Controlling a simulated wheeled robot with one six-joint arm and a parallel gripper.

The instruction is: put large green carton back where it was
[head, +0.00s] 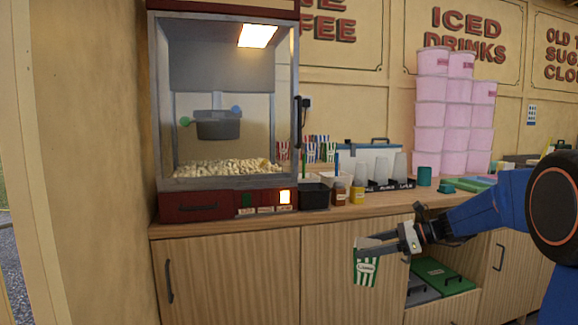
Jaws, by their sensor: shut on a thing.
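The large green carton (366,271) has green and white stripes and a white label on its front. It is held in front of the cupboard doors, below the counter's front edge, and stands roughly upright. My gripper (364,248) comes in from the right and is shut on the upper part of the carton. Its fingers cover part of the carton near the rim. I cannot tell what is inside the carton.
A popcorn machine (225,110) stands on the counter (240,223) at left. Pink tubs (430,115) are stacked at right. Below the counter, an open compartment holds a green box (447,277).

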